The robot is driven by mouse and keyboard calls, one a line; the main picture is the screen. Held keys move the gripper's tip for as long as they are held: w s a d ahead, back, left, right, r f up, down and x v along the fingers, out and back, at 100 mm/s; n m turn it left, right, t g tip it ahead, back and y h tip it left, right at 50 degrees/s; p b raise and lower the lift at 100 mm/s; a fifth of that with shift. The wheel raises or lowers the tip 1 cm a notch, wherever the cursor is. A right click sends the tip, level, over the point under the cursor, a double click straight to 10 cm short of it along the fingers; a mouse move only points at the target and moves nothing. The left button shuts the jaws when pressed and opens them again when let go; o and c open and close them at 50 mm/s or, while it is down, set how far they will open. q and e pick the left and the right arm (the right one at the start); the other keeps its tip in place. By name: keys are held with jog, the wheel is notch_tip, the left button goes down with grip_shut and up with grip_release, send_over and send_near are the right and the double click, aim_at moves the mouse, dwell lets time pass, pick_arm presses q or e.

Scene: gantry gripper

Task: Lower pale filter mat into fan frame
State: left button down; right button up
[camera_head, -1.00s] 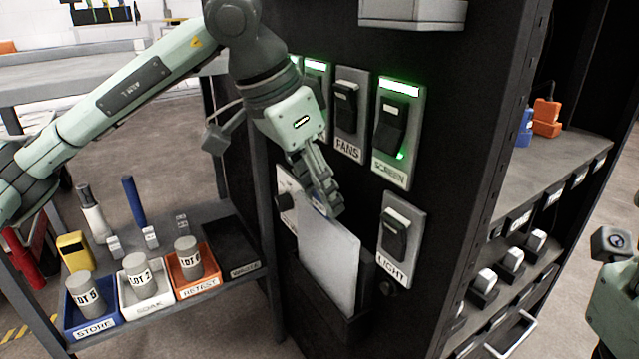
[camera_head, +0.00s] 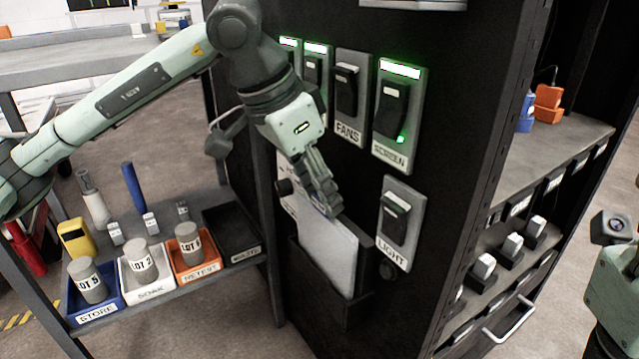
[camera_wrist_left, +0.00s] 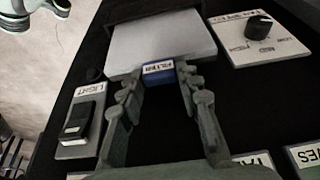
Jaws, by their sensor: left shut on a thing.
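The pale filter mat (camera_head: 328,250) is a thin, whitish upright sheet against the dark cabinet face. Its lower end is in the dark pocket-like frame (camera_head: 318,290), which hides its bottom edge. My left gripper (camera_head: 326,203) is shut on the mat's upper edge. In the left wrist view, the fingers (camera_wrist_left: 159,72) close on a blue tab (camera_wrist_left: 158,69) with a white label, and the mat (camera_wrist_left: 163,42) extends beyond them towards the dark frame (camera_wrist_left: 150,12). My right arm shows at the head view's right edge, but its gripper fingers are out of frame.
A LIGHT switch (camera_head: 397,222) sits close right of the mat, with FANS (camera_head: 346,95) and SCREEN (camera_head: 393,110) switches above. A dial panel (camera_wrist_left: 259,38) is beside it in the wrist view. A shelf of bins, including an orange one (camera_head: 197,269), stands left.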

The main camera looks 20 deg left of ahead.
pick_arm(q)
jog(key=shift+f, duration=0.75)
jog(key=c, duration=1)
grip_release()
jog(key=v, duration=1.2)
